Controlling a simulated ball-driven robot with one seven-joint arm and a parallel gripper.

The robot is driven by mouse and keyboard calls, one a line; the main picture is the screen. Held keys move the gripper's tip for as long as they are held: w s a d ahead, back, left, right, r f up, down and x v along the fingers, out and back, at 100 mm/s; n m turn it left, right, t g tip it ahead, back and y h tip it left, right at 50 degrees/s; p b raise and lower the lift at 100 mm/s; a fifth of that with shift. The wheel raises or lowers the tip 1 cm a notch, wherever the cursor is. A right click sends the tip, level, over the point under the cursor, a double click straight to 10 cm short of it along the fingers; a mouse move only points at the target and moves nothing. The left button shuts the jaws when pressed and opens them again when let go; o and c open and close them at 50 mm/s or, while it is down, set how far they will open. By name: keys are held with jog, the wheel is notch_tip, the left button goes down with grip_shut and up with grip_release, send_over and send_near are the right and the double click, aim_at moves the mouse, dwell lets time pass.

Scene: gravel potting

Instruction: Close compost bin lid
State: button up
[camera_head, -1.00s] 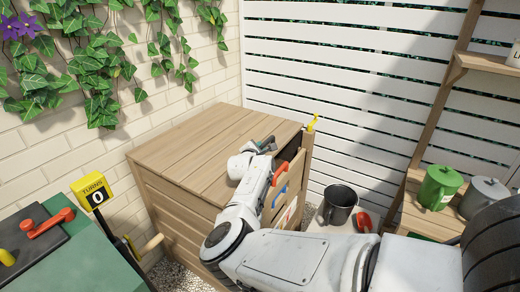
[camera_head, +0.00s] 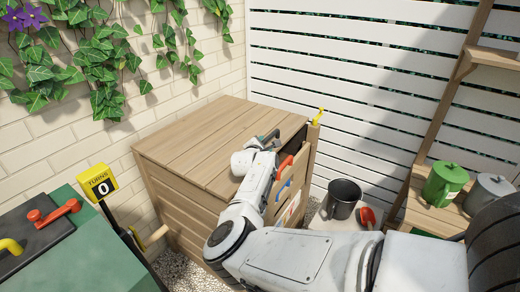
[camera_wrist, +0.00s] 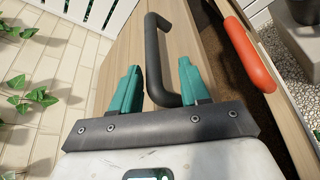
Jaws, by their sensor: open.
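The compost bin (camera_head: 185,222) is a slatted wooden box against the brick wall. Its plank lid (camera_head: 190,140) covers most of the top, but a dark gap (camera_head: 297,143) shows along the right side. In the wrist view the lid (camera_wrist: 185,35) carries a black bar handle (camera_wrist: 154,50), with the dark opening right of the lid. My gripper (camera_head: 266,138) is at the lid's right edge. In the wrist view its teal fingers (camera_wrist: 158,66) are open, one on each side of the handle. Whether they touch it I cannot tell.
A red-orange handle (camera_wrist: 246,52) is on the bin's side wall beside the gap. A dark bucket (camera_head: 342,198) and a red item (camera_head: 368,216) stand right of the bin. A green can (camera_head: 444,184) is on the right shelf. A green machine (camera_head: 85,250) is at the left.

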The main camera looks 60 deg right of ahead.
jog(key=p+v, duration=0.1)
jog(key=v, duration=0.9)
jog(key=shift+p, duration=0.35)
jog(key=shift+d, duration=0.1)
